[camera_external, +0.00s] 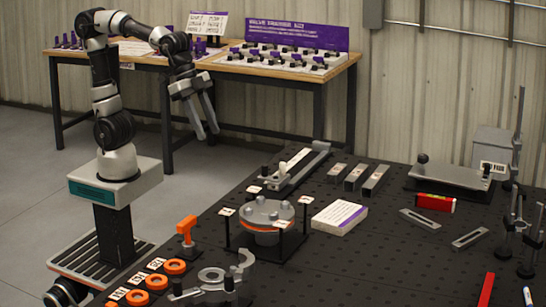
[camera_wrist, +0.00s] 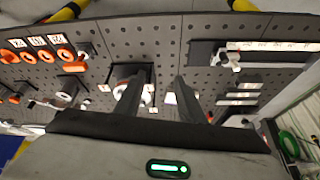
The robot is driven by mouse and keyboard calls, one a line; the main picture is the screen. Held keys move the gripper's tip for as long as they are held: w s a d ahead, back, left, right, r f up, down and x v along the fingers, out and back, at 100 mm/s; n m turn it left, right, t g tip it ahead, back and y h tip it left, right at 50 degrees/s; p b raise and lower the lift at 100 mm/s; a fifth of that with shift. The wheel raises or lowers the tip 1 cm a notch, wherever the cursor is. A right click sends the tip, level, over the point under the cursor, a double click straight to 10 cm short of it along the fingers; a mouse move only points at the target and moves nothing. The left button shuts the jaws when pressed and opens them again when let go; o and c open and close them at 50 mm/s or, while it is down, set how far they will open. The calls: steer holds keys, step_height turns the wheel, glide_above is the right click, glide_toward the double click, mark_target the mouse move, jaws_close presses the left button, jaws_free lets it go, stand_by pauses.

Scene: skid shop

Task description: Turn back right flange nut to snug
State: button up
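The round grey flange (camera_external: 267,211) with an orange ring under its top plate sits on a dark base in the middle of the perforated table. Several small grey nuts stand on its top, too small to judge how tight each is. Small white cards on posts surround it. My gripper (camera_external: 208,134) hangs in the air, above and left of the flange in the outside view, touching nothing. Its two fingers are apart and empty. In the wrist view the gripper (camera_wrist: 158,85) is also open, and its left finger partly hides the flange (camera_wrist: 146,94).
An orange-handled tool (camera_external: 187,230) stands left of the flange, with orange rings (camera_external: 157,281) and a grey clamp (camera_external: 213,276) in front. A white and purple box (camera_external: 340,217) lies to its right. A rail fixture (camera_external: 298,167) lies behind. A wooden bench (camera_external: 340,66) stands at the back.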

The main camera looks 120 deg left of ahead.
steer(key=w+d+r+m+p, duration=0.1)
steer(key=w+d+r+p, duration=0.2)
steer(key=w, duration=0.4)
steer(key=w+d+r+m+p, duration=0.1)
steer(key=w+d+r+p, duration=0.25)
steer(key=w, duration=0.35)
steer(key=m+g+h+p, duration=0.1)
steer(key=m+p, duration=0.1)
steer(key=p, duration=0.2)
glide_toward(273, 216)
steer(key=x, duration=0.2)
steer(key=a+x, duration=0.1)
steer(key=x, duration=0.1)
steer(key=p+x, duration=0.1)
steer(key=x, duration=0.2)
steer(key=shift+s+a+f, duration=0.15)
steer(key=shift+s+f, duration=0.05)
steer(key=shift+f, duration=0.1)
jaws_close()
